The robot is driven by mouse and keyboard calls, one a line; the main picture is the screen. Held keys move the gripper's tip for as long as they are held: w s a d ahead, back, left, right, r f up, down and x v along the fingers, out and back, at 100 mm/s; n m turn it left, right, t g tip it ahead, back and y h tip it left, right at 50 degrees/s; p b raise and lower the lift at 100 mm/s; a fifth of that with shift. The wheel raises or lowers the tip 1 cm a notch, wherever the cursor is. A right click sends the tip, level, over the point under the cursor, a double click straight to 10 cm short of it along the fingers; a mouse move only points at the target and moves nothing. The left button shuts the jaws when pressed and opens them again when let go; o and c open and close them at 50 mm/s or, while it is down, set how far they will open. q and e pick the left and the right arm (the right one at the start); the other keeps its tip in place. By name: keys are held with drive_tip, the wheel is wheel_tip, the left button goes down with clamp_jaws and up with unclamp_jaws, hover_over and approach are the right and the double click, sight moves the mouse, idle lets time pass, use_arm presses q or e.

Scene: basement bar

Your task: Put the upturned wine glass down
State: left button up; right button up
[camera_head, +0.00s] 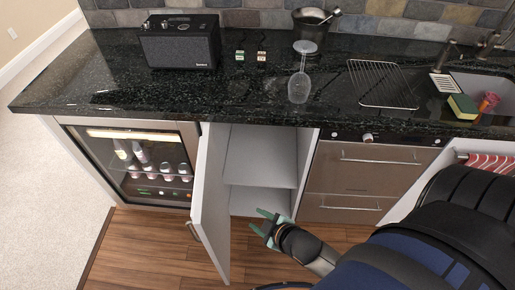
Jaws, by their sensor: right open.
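The clear wine glass (299,87) stands upside down on the black granite counter (225,98). Its bowl is at the bottom and its round foot is at the top. It is between the two small blocks and the wire rack. My right gripper (259,220) is open and empty. It is low in front of the open cabinet, well below the counter and apart from the glass. My left gripper does not show.
A white cabinet door (211,200) stands open left of my right gripper, before an empty shelf (262,168). A black radio (179,47), a metal bucket (313,24), a wire rack (381,83) and a sponge (462,106) are on the counter or by the sink.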

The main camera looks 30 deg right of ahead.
drive_tip(key=s+a+f+m+y, duration=0.1)
drive_tip(key=s+a+m, duration=0.3)
drive_tip(key=s+m, duration=0.1)
drive_tip(key=shift+f+g+y, duration=0.15)
drive_tip(key=shift+g+y, duration=0.15)
drive_tip(key=shift+y, duration=0.1)
drive_tip(key=shift+o, duration=0.4)
